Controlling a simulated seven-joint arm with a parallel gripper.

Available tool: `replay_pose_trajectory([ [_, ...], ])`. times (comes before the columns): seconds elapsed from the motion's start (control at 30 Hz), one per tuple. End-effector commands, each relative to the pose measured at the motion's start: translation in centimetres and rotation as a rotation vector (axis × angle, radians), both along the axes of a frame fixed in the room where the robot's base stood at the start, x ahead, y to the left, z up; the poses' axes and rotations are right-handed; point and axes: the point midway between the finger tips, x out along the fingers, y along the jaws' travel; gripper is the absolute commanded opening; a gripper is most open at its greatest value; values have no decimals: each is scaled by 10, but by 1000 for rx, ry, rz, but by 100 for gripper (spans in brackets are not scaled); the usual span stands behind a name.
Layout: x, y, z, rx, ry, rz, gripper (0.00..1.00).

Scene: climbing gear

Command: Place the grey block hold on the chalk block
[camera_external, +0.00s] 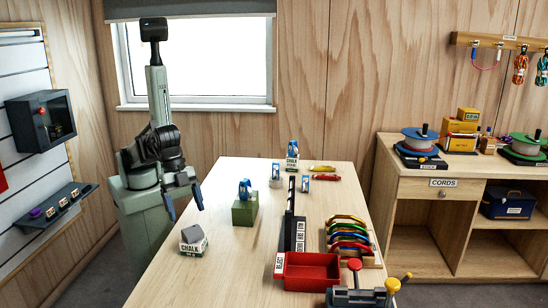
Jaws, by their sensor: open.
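The grey block hold (192,234) sits on top of the chalk block (193,249), a small box labelled CHALK at the table's near left. The hold looks slightly turned on it, and its underside is hidden. My gripper (184,203) is open and empty, with its blue-tipped fingers spread. It is above and a little to the left of the hold in the picture, apart from it.
A green block (245,209) with a blue item on top stands right of the chalk block. The table's left edge is close to the chalk block.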

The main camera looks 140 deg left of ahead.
Motion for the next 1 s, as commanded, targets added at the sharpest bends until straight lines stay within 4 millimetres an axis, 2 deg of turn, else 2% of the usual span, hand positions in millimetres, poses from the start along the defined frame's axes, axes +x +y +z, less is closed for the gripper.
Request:
replay_pose_trajectory([
  [0.2,-11,0,29,0,-2,0,82],
  [0.4,-19,0,49,0,-2,0,82],
  [0.63,-25,0,60,0,0,0,82],
  [1.0,-25,0,62,0,0,0,82],
])
